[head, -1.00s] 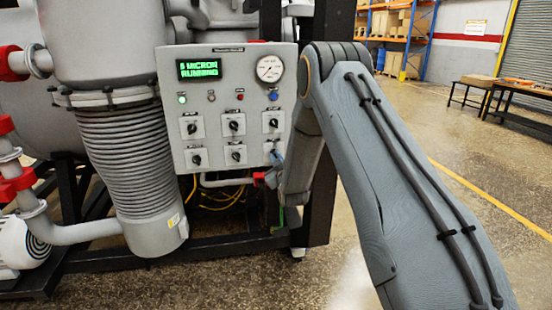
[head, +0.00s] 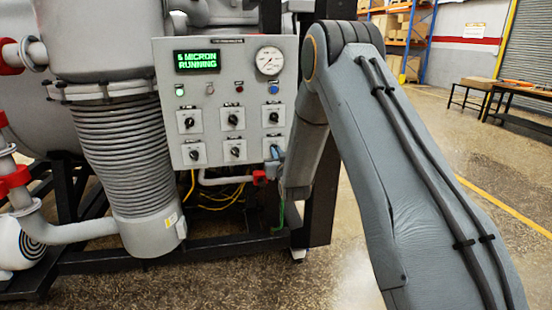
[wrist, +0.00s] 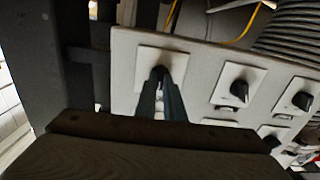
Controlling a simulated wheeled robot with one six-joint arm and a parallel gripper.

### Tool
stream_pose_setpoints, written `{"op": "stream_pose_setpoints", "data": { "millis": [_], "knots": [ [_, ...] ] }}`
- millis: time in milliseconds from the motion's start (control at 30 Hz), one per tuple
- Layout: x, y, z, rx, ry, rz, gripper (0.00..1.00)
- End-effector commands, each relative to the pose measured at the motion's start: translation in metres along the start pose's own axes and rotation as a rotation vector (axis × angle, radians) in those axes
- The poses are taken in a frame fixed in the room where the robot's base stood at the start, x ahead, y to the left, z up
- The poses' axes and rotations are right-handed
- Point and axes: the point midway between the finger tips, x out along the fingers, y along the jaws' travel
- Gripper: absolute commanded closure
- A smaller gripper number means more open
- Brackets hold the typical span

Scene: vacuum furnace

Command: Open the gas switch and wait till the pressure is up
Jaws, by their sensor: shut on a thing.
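The grey control panel (head: 210,102) has two rows of black rotary switches. My gripper (head: 276,154) is at the bottom-right switch, whose knob is mostly hidden in the head view. In the wrist view, which shows the panel upside down, the fingers (wrist: 161,88) are shut on the black knob in front of its white plate (wrist: 142,62). The switch labels are too small to read. The green display (head: 197,61) shows a low micron number, seemingly 6, above "RUNNING". The round pressure gauge (head: 269,61) is at the panel's top right; its reading is unclear.
Neighbouring knobs (wrist: 239,91) sit close beside my gripper. A black frame post (head: 322,130) stands right of the panel, near my arm. A ribbed bellows (head: 125,155) is at the left. The floor to the right is open, with a dark table (head: 520,105) farther back.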

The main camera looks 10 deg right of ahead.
Motion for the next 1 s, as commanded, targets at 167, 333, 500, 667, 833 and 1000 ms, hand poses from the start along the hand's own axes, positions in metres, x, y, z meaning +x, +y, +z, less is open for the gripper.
{"op": "stream_pose_setpoints", "data": {
  "millis": [167, 333, 500, 667, 833, 1000],
  "knots": [
    [0.0008, 0.0004, 0.0015, 0.165, 0.002, 0.000, 1.00],
    [0.0008, 0.0006, 0.0008, 0.305, 0.003, 0.000, 1.00],
    [0.0005, 0.0009, 0.0005, 0.419, 0.002, 0.000, 1.00],
    [0.0003, 0.0010, 0.0006, 0.494, 0.001, 0.000, 1.00],
    [0.0003, 0.0012, -0.0003, 0.541, 0.001, 0.000, 1.00],
    [0.0002, 0.0012, -0.0008, 0.560, 0.002, 0.000, 1.00]
  ]
}}
